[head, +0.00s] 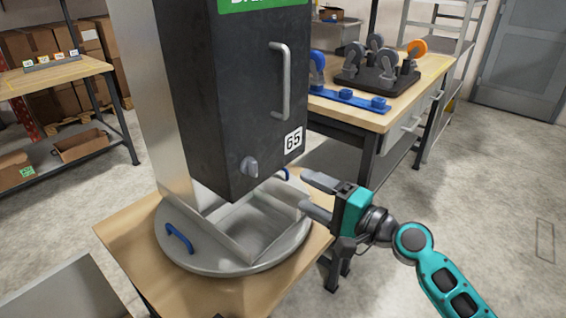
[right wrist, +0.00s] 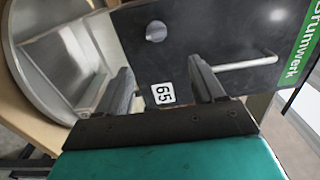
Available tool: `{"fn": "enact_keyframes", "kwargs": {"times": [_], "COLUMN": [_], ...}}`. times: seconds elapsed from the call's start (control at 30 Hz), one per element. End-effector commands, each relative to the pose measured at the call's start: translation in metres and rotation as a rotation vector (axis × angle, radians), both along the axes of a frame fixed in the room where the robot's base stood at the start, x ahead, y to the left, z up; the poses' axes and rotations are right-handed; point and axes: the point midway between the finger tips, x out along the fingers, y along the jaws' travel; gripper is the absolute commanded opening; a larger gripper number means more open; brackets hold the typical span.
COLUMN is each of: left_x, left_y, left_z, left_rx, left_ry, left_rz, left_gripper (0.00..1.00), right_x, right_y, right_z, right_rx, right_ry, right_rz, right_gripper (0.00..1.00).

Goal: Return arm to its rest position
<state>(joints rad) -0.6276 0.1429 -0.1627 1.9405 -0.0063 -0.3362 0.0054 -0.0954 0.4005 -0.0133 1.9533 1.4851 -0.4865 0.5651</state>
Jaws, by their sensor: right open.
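My right gripper (head: 318,196) is open and empty, with its fingers pointing left beside the lower right edge of the dispenser. In the right wrist view its two fingers (right wrist: 167,88) stand apart, with the dispenser's dark front and its 65 label between them. The dispenser (head: 228,110) is a dark grey box with a vertical handle (head: 280,82), a small knob (head: 250,167) and a 65 label. Below it a round grey tray (head: 180,258) with blue handles sits on a wooden table. My left gripper is in neither view.
A workbench (head: 415,90) behind on the right carries a dark caster stand (head: 378,78) and a blue strip (head: 348,98) with knobs. Shelves with boxes stand at the left. A grey door is at the far right. The concrete floor at the right is clear.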

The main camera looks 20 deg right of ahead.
Motion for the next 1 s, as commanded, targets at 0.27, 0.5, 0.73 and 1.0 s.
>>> {"fn": "enact_keyframes", "kwargs": {"times": [0.27, 0.5, 0.73, 1.0], "left_x": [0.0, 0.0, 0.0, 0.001], "left_y": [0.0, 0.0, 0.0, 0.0], "left_z": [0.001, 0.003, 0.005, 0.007], "left_rx": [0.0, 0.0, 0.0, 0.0], "left_ry": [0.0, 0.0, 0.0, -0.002], "left_rz": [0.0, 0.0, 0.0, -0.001], "left_gripper": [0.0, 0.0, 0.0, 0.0], "right_x": [-0.012, -0.062, -0.125, -0.17], "right_y": [0.004, 0.011, 0.017, 0.022], "right_z": [-0.04, -0.135, -0.2, -0.229], "right_rx": [-0.172, -0.704, -1.22, -1.564], "right_ry": [0.006, -0.01, -0.068, -0.148], "right_rz": [-0.034, -0.055, 0.044, 0.169], "right_gripper": [0.68, 0.68, 0.68, 0.68]}}
